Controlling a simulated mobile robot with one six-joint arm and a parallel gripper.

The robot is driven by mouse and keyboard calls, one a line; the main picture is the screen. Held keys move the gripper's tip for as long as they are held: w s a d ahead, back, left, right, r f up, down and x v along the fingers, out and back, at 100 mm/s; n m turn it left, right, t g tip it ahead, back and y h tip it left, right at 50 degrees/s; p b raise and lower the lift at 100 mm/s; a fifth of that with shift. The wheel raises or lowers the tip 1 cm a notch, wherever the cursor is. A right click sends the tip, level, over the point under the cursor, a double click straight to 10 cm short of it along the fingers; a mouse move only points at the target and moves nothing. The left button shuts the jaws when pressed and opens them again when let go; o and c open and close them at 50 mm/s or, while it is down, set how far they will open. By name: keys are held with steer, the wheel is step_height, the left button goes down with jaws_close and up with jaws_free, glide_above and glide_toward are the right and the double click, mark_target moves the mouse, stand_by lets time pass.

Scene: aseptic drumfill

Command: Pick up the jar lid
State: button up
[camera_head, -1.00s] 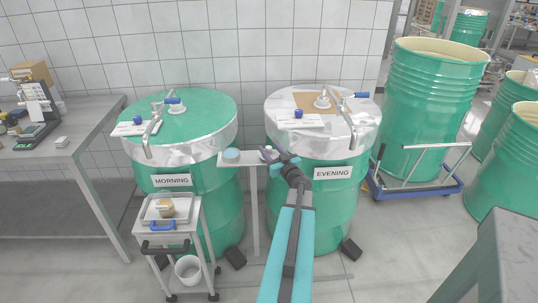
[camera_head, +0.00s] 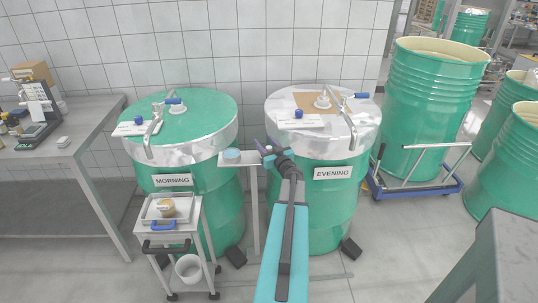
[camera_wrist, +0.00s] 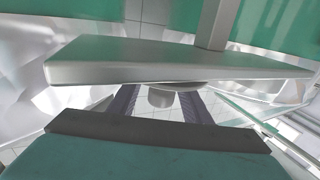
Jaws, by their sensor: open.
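A small pale round piece (camera_wrist: 160,98), which looks like the jar lid, shows between my fingers in the wrist view, against the edge of a narrow shelf (camera_wrist: 170,66). That view appears upside down. My gripper (camera_head: 262,151) is open at the right end of the same shelf (camera_head: 243,161) in the head view, between the two drums. There my gripper mostly hides the pale piece. In the wrist view my open fingers (camera_wrist: 160,106) lie on either side of it; I cannot tell if they touch it. An open-looking jar (camera_head: 167,207) with tan contents stands in a tray on the cart.
A teal round piece (camera_head: 231,154) sits on the shelf's left end. The MORNING drum (camera_head: 185,200) and the EVENING drum (camera_head: 318,200) stand close on both sides. A small cart (camera_head: 172,238) stands at front left, with a white bucket (camera_head: 188,268) below.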

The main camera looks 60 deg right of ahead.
jaws_close()
stand_by(0.3)
steer(key=shift+r, duration=0.1)
steer(key=shift+r, duration=0.75)
step_height(320, 180, up, 2)
steer(key=shift+a+r, duration=0.1)
steer(key=r+v, duration=0.1)
steer(key=v, duration=1.5)
steer(key=shift+d+b, duration=0.25)
steer(key=shift+b, duration=0.15)
steer(key=shift+s, duration=0.1)
